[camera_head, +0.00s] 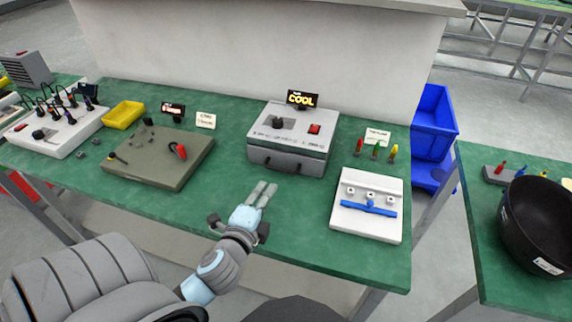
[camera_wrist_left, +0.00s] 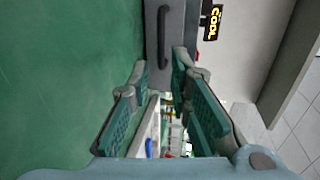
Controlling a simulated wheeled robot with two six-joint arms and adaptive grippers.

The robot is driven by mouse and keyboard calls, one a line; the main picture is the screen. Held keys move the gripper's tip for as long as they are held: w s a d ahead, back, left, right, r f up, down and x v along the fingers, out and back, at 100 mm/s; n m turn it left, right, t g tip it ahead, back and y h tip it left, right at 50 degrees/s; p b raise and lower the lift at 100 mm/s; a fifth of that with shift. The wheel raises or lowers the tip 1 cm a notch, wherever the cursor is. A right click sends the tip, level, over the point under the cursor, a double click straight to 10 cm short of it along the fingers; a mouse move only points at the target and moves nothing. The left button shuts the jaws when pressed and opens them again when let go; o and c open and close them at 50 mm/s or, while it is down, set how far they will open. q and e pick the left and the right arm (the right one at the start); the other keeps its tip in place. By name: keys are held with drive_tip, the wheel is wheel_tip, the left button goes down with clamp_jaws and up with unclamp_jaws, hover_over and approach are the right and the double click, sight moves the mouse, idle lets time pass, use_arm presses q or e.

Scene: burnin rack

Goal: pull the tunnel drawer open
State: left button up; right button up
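The tunnel unit is a grey box (camera_head: 318,146) at the back middle of the green table, with a lit COOL sign (camera_head: 303,99) on top. Its drawer front (camera_head: 310,164) is low on the near side and looks shut, with a dark bar handle (camera_head: 281,168). In the left wrist view, the handle (camera_wrist_left: 163,38) stands just beyond the fingertips. My left gripper (camera_head: 264,189) is in front of the drawer, apart from the handle. Its fingers (camera_wrist_left: 160,68) are spread and nothing is between them. My right gripper is not in view.
A brown-grey board with a red part (camera_head: 150,172) lies to the left. A white fixture with a blue bar (camera_head: 378,226) lies to the right. Several coloured-handled tools (camera_head: 376,150) stand behind it.

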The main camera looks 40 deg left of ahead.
sight(279, 170)
use_arm(q)
drive_tip(key=x, duration=0.4)
drive_tip(key=b+x, duration=0.1)
drive_tip(key=x, duration=0.1)
drive_tip(key=shift+w+a, duration=0.2)
drive_tip(key=shift+a, duration=0.2)
drive_tip(key=x, duration=0.5)
drive_tip(key=shift+w+f+b, duration=0.1)
drive_tip(key=shift+b, duration=0.3)
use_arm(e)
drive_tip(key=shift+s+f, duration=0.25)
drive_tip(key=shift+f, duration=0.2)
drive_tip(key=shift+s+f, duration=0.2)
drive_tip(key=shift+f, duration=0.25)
use_arm(q)
clamp_jaws()
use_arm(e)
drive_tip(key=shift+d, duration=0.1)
